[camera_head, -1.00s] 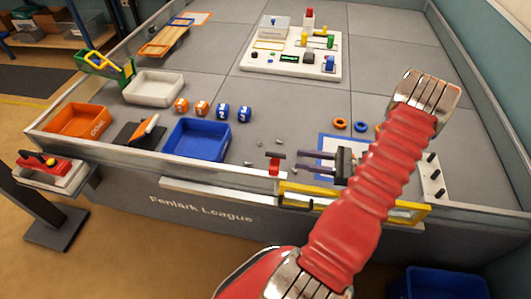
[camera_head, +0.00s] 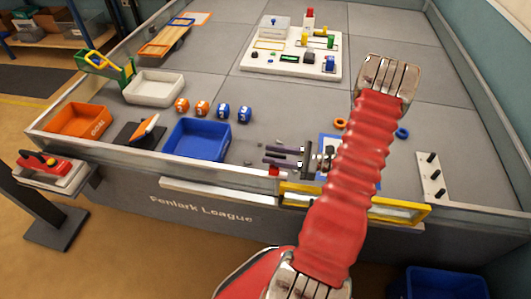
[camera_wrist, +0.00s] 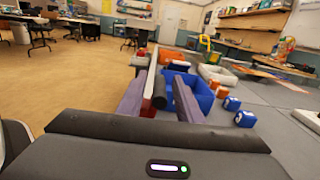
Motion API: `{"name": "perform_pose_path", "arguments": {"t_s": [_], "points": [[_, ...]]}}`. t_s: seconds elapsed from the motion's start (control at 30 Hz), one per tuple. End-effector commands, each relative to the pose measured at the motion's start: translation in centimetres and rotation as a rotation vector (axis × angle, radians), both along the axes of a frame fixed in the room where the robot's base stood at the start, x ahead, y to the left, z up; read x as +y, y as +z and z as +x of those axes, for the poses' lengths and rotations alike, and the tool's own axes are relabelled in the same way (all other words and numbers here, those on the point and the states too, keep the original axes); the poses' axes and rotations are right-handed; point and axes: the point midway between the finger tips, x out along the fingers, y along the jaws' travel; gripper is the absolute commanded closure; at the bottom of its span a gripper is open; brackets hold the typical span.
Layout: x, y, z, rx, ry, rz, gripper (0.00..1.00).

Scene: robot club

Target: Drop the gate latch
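The yellow-framed gate (camera_head: 410,211) is in the front wall of the field in the head view. The red gate latch (camera_head: 274,171) stands at the gate's left end. My gripper (camera_head: 268,155) points left just above the latch, its two dark fingers apart. The fingers hide the latch's black top bar. In the wrist view, my gripper (camera_wrist: 158,85) is open, with the fingers on either side of the wall's top edge. A bit of red (camera_wrist: 148,112) shows low between them. A dark rounded piece lies by the right finger; I cannot tell whether it is the latch bar.
A blue tray (camera_head: 212,150) stands left of my gripper, with orange and blue cubes behind it. Small grey bits lie nearby on the floor. A white pegged plate (camera_head: 433,180) is at right. My red arm crosses over the gate and hides part of it.

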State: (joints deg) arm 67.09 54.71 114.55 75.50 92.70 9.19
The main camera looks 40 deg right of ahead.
Motion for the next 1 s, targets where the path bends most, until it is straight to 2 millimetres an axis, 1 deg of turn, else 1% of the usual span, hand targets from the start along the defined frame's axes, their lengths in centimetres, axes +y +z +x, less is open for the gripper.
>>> {"name": "perform_pose_path", "arguments": {"t_s": [0.1, 0.23, 0.6, 1.0], "points": [[1.0, 0.0, 1.2, 0.0, 0.002, 0.0, 0.68], [1.6, 0.0, 2.1, -0.001, 0.001, -0.001, 0.68], [1.8, 0.0, 2.3, 0.0, -0.001, -0.001, 0.68], [1.8, 0.0, 2.3, 0.0, -0.001, -0.001, 0.96]]}}
